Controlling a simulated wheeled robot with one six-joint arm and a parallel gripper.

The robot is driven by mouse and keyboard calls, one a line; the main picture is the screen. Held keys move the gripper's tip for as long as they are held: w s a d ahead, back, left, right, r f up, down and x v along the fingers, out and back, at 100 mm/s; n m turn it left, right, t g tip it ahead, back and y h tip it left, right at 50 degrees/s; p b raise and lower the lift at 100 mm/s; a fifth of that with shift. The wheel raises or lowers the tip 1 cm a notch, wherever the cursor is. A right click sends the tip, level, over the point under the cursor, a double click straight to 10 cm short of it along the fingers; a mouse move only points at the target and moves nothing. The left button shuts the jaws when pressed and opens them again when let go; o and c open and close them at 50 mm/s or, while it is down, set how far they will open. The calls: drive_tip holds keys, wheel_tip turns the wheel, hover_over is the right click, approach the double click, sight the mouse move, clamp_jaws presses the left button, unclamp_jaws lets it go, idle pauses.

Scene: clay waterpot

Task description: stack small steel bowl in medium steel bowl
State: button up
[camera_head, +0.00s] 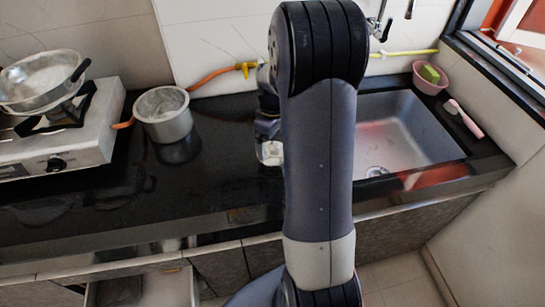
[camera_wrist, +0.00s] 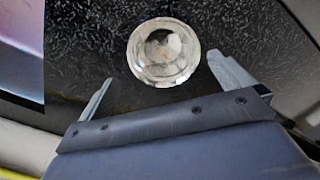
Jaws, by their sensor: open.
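In the wrist view a small round steel bowl (camera_wrist: 162,38) sits on the dark counter, seen from above with its shiny inside showing. My gripper (camera_wrist: 160,67) is open, with one finger to each side of the bowl's near part; the frames do not show clearly whether either finger touches it. In the head view a bright bit of what looks like this bowl (camera_head: 271,154) shows at the left edge of my arm, which hides the rest. A larger, straight-sided steel bowl (camera_head: 168,126) stands upright on the counter to the left, apparently the medium one.
A gas stove (camera_head: 60,155) with a steel pan (camera_head: 40,85) on it stands at the far left. A sink (camera_head: 405,130) lies to the right. A pink tub (camera_head: 430,80) and a brush (camera_head: 463,118) are beside it. The counter front between stove and sink is clear.

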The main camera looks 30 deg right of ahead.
sight(273, 161)
drive_tip(key=f, duration=0.4)
drive_tip(key=shift+s+a+f+p, duration=0.15)
drive_tip(key=shift+s+f+p, duration=0.2)
drive_tip(key=shift+f, duration=0.05)
drive_tip(key=shift+w+f, duration=0.1)
drive_tip(key=shift+f, duration=0.45)
drive_tip(key=c, duration=0.9)
